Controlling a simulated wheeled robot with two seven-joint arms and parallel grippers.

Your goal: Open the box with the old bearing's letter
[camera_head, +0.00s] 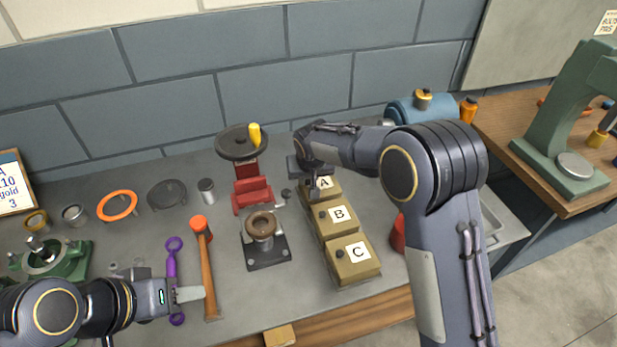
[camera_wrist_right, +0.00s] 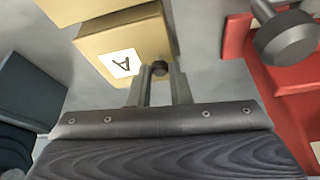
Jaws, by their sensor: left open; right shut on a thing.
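Three tan boxes stand in a row, marked A (camera_head: 330,188), B (camera_head: 338,222) and C (camera_head: 352,261); each of B and C shows a dark knob on top. My right gripper (camera_head: 304,185) is at box A. In the right wrist view its two fingers (camera_wrist_right: 159,88) are shut on the dark knob (camera_wrist_right: 159,68) of box A (camera_wrist_right: 145,40). I cannot tell whether that lid is raised. My left gripper (camera_head: 195,294) is open and empty over the bench, near the hammer handle. A dark stand holds a brownish ring-shaped part (camera_head: 262,227).
A red press with a handwheel (camera_head: 237,142) stands behind the stand. A hammer (camera_head: 205,265), a purple wrench (camera_head: 173,275) and an orange ring (camera_head: 117,205) lie to the left. A sign with a letter A (camera_head: 12,185) stands at the far left.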

